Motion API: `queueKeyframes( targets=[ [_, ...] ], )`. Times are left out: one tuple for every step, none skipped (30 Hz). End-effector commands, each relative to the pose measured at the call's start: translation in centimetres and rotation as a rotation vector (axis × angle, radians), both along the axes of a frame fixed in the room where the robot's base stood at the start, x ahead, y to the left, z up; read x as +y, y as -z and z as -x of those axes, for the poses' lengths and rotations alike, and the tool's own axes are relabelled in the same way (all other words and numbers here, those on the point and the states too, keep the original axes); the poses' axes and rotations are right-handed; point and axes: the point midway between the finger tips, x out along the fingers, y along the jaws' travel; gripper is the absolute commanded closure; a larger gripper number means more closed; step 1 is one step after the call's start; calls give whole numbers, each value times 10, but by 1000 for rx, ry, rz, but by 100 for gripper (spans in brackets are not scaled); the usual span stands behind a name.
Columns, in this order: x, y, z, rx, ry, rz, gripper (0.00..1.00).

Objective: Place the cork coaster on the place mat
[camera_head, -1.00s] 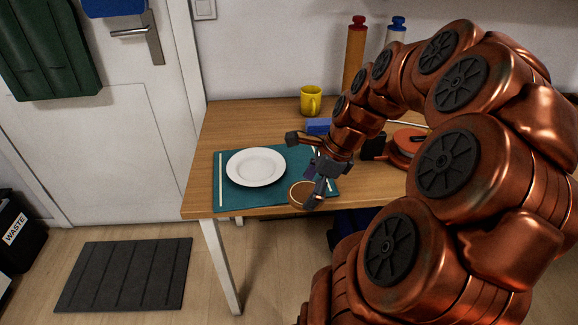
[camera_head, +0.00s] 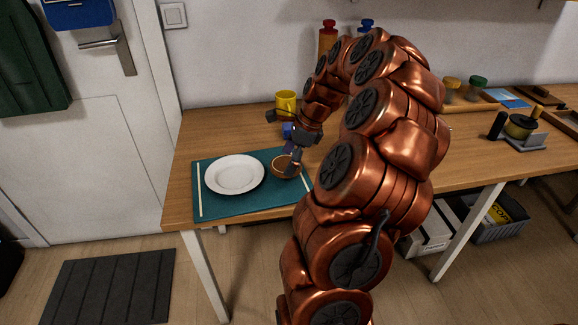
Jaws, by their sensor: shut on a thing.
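The cork coaster (camera_head: 281,167) is a small round brown disc at the right part of the teal place mat (camera_head: 240,205). My gripper (camera_head: 287,167) is shut on the coaster's right side. Whether the coaster touches the mat or is held just above it, I cannot tell. The mat lies at the table's left front and has pale strips near its sides.
A white plate (camera_head: 234,174) lies on the mat, left of the coaster. Red-topped (camera_head: 328,40) and blue-topped (camera_head: 366,27) bottles are at the wall. Bare table (camera_head: 205,130) shows at the back left.

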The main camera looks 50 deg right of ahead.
Motion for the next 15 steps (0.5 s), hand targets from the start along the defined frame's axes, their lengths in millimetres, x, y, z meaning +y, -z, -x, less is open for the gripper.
queueKeyframes(
  targets=[
    [-2,1,-2,1,0,-1,44],
    [-3,1,-3,1,0,-1,44],
    [-4,1,-3,1,0,-1,44],
    [-4,1,-4,0,0,0,44],
    [-5,1,-4,0,0,0,44],
    [-5,1,-5,0,0,0,44],
    [-6,1,-6,-1,0,1,44],
    [-7,1,-6,-1,0,1,44],
    [-9,1,-8,-1,1,1,44],
    [-8,4,-8,0,1,0,44],
    [-8,7,-7,1,1,-1,44],
    [-7,12,-7,2,0,-2,44],
    [-7,15,-7,2,0,-2,44],
    [-7,19,-7,1,0,-1,44],
    [-8,24,-7,0,1,0,44]
  ],
)
